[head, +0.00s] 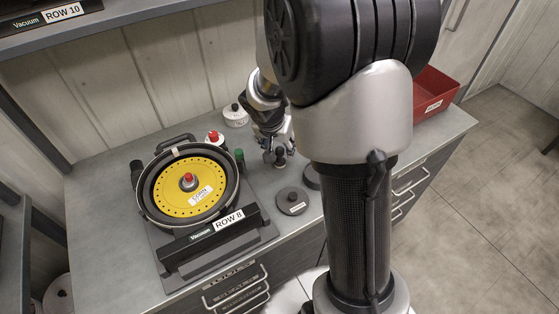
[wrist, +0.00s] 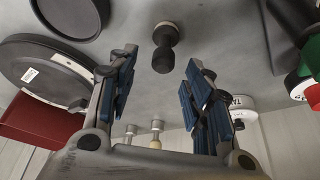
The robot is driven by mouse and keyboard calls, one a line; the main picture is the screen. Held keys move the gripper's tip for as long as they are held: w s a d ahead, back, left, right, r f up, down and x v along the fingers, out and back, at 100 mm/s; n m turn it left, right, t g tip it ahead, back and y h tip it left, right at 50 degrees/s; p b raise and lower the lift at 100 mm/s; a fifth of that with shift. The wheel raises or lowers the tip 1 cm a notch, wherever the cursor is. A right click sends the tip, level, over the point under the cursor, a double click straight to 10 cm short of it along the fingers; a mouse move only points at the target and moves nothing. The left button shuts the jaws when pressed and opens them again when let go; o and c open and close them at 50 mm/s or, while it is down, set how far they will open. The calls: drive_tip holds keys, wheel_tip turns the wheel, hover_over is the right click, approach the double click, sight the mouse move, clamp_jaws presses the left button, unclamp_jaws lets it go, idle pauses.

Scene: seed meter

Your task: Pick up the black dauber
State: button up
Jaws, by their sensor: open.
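The black dauber (wrist: 165,48), a small dark piece with a rounded end and a narrower neck, stands on the grey counter. In the wrist view it shows between and just beyond the fingertips of my gripper (wrist: 160,68). The fingers are spread apart, with blue-grey pads, and nothing is held. In the head view my gripper (head: 278,152) points down over the counter, right of the seed meter (head: 224,199), with the dauber (head: 280,158) at its fingertips. I cannot tell whether a finger touches it.
A white disc (head: 235,115) lies behind. A dark labelled disc (head: 291,202) lies in front. A red bin (head: 435,91) stands right. Two small pale-topped pieces (wrist: 157,127) show in the wrist view.

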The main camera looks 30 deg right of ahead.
sight(279, 149)
drive_tip(key=x, duration=0.2)
drive_tip(key=b+x, duration=0.1)
drive_tip(key=x, duration=0.1)
drive_tip(key=shift+a+f, duration=0.2)
drive_tip(key=shift+r, duration=0.1)
drive_tip(key=shift+c, duration=0.2)
clamp_jaws()
